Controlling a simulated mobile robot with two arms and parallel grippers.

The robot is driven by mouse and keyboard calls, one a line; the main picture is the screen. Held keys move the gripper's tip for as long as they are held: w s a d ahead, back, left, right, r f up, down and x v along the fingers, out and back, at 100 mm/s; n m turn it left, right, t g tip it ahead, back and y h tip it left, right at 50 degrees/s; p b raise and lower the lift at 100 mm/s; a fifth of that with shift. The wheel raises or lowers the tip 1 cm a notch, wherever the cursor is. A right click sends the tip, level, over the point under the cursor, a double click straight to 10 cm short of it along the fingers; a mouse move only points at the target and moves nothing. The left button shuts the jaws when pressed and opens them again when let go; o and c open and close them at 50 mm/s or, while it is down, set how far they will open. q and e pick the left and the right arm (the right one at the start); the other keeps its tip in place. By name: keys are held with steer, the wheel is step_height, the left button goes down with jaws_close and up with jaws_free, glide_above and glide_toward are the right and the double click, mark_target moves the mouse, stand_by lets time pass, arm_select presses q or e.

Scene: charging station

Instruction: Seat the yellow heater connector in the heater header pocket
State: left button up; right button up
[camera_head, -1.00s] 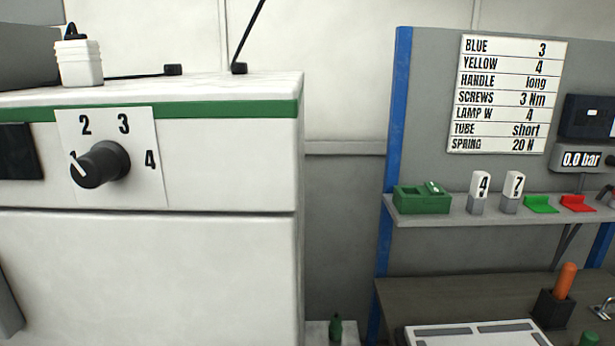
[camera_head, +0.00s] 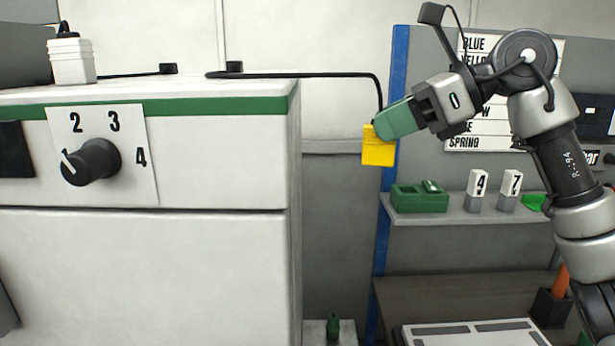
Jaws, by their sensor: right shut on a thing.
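The yellow heater connector (camera_head: 378,150) is a small yellow block with a black cable leaving its top. My right gripper (camera_head: 385,128) has green fingertips shut on its upper part and holds it in the air, to the right of the white cabinet (camera_head: 140,270). The cable (camera_head: 300,75) runs from a black base on the cabinet top and bends down to the connector. I cannot identify the heater header pocket in this view. My left gripper is out of view.
A grey shelf (camera_head: 430,216) behind holds a green box (camera_head: 418,198) and white number blocks (camera_head: 477,185). A white ribbed container (camera_head: 71,61) stands on the cabinet top. A dial (camera_head: 92,162) sticks out of the cabinet front. The cabinet's right edge is near the connector.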

steer(key=d+f+m+t, duration=0.1)
steer(key=d+f, duration=0.1)
steer(key=f, duration=1)
steer(key=d+f+m+t, duration=0.1)
steer(key=d+f, duration=0.1)
steer(key=f, duration=1)
steer(key=s+d+f+m+t+h, duration=0.1)
steer(key=s+d+f, duration=0.1)
steer(key=s+f, duration=0.4)
steer(key=s+d+f+m+t+h, duration=0.1)
steer(key=s+d+f, duration=0.1)
steer(key=s+f, duration=0.4)
step_height(320, 180, down, 4)
steer(key=shift+f, duration=0.2)
steer(key=shift+b, duration=0.3)
